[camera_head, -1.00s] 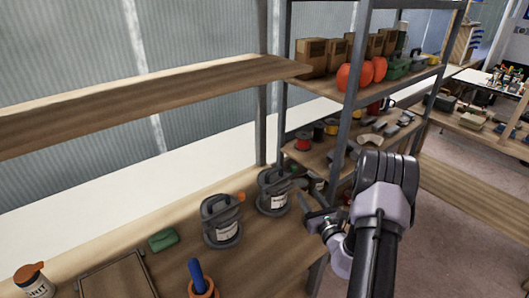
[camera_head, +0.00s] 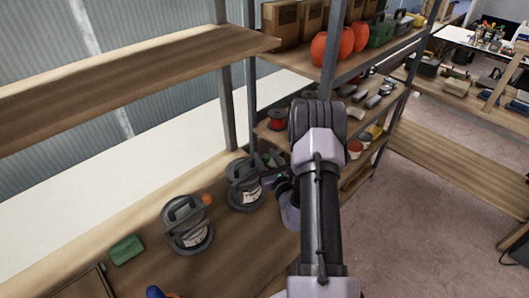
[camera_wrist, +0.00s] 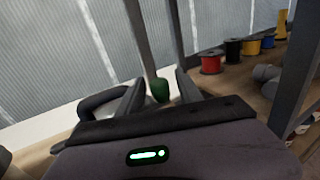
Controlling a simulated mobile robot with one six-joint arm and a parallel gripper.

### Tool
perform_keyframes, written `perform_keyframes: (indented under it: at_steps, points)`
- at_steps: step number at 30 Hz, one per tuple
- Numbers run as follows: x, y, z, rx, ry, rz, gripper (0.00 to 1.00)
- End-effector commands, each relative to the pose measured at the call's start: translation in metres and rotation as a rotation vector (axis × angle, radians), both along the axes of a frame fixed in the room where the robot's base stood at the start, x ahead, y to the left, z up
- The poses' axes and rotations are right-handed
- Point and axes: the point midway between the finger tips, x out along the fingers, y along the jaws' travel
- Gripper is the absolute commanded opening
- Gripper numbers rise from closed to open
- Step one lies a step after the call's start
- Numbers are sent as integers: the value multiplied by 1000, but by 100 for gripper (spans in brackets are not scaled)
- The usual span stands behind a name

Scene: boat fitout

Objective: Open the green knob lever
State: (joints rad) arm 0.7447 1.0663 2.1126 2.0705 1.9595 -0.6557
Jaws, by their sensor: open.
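A dark green knob (camera_wrist: 160,91) shows in the wrist view between the two fingers of my gripper (camera_wrist: 159,84). The fingers are open and stand on either side of it; I cannot tell whether either touches it. A dark curved handle (camera_wrist: 98,99) lies left of the fingers. In the head view, a grey suction lifter (camera_head: 244,188) stands on the bench beside my arm's end. My arm hides the fingertips there, and I cannot make out the lever clearly. A second grey lifter (camera_head: 187,229) with an orange knob (camera_head: 207,199) stands to its left.
A green box-like item (camera_head: 126,249) lies on the bench at left. A shelf post (camera_head: 226,110) rises behind the lifters. Several spools, including a red one (camera_wrist: 211,63), stand on the shelf at right. Orange-red round items (camera_head: 339,42) sit on the shelf above.

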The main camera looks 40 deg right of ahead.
Motion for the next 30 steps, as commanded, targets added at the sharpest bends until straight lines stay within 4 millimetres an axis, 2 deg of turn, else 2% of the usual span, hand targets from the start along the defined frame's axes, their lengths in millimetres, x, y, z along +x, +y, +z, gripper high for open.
perform_keyframes:
  at_steps: [5, 8, 12, 30]
  points:
    - [0, 0, 0, 0, 0, 0, 42]
    - [0, 0, 0, 0, 0, 0, 26]
    - [0, 0, 0, 0, 0, 0, 0]
    - [0, 0, 0, 0, 0, 0, 0]
